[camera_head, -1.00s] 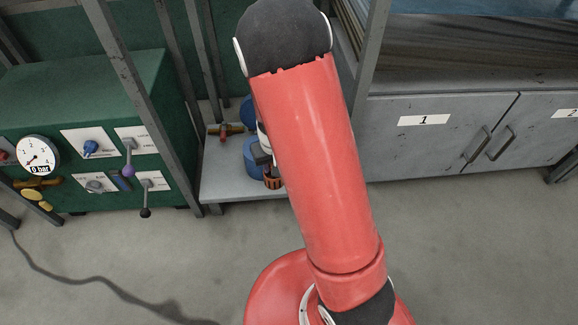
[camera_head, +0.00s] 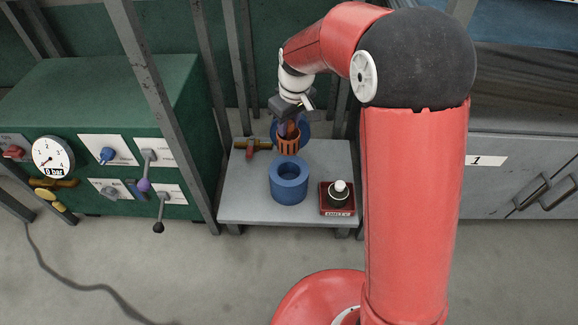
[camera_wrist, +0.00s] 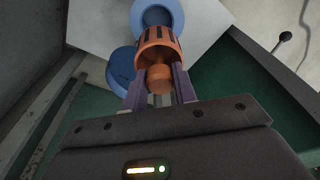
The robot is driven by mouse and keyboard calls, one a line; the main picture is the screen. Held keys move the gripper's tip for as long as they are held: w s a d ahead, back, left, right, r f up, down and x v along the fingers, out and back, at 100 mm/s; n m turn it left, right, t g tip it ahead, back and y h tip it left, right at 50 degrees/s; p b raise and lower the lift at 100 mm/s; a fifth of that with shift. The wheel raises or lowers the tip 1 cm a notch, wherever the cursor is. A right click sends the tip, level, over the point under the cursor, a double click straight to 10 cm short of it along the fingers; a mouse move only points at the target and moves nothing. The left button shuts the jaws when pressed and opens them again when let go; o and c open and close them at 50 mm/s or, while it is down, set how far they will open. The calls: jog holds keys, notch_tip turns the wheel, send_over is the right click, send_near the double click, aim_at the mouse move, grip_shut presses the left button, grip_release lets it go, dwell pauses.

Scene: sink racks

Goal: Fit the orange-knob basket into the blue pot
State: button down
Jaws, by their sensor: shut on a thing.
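The orange basket (camera_head: 289,143) is held by my gripper (camera_head: 289,128) above the back of the low grey table. In the wrist view the basket (camera_wrist: 158,46) sits between the two purple fingers of my gripper (camera_wrist: 160,84), which are shut on its orange knob (camera_wrist: 160,82). The blue pot (camera_head: 289,188) stands upright on the table, in front of the basket and apart from it, with a dark round opening on top. In the wrist view a blue round thing with an opening (camera_wrist: 157,8), apparently the pot, shows beyond the basket.
Another blue round part (camera_head: 304,130) is behind the basket. A brass valve with a red handle (camera_head: 251,148) is at the table's back left. A red box with a white knob (camera_head: 339,197) stands right of the pot. Grey posts flank the table (camera_head: 245,195); a green cabinet (camera_head: 100,100) is at left.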

aim_at(294, 137)
notch_tip(294, 137, down, 16)
jog(key=b, duration=0.2)
jog(key=shift+r+b, duration=0.15)
jog(key=shift+b, duration=0.2)
jog(key=c, duration=1.1)
grip_release()
jog(key=r, duration=0.4)
jog(key=s+d+r+p, duration=0.1)
jog(key=r, duration=0.3)
jog(key=r+p, duration=0.1)
jog(key=r, duration=0.3)
jog(key=shift+s+d, duration=0.2)
